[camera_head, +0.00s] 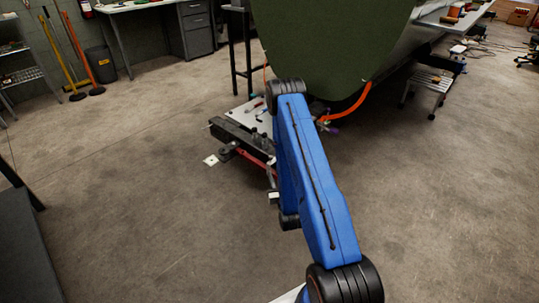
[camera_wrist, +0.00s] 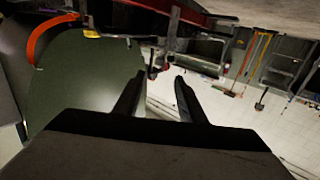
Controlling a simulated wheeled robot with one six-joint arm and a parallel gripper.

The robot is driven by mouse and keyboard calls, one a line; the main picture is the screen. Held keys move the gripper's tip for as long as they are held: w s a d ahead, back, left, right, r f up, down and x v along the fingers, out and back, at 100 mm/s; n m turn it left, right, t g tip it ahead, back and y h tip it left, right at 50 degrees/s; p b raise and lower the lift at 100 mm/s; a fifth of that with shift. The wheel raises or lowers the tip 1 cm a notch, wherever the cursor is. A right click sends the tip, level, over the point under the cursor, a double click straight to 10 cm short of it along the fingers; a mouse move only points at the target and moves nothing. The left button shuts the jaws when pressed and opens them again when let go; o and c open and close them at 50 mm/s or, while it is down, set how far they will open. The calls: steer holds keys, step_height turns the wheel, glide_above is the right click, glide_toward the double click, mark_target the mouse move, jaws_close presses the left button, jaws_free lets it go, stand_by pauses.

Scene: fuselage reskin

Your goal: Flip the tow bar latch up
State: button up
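The red tow bar (camera_head: 255,156) lies low beside a dark beam-like block (camera_head: 238,138), left of my blue arm in the head view. In the wrist view, which looks upside down, a red bar (camera_wrist: 185,14) crosses the top. A dark upright piece (camera_wrist: 172,32) hangs from it ahead of my fingers; I cannot tell for sure whether it is the latch. My gripper (camera_wrist: 157,80) is open, its two black fingers apart with nothing between them. The fingers appear short of the bar and not touching it. My arm hides part of the tow bar area in the head view.
The green fuselage (camera_head: 325,45) stands behind my arm, with an orange hose (camera_head: 348,108) at its lower edge. A low light plate (camera_head: 240,115) with small tools lies by the bar. A step stool (camera_head: 432,84) stands at right. The concrete floor in front is open.

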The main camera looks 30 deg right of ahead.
steer(key=x, duration=1.7)
steer(key=shift+w, duration=0.15)
jaws_close()
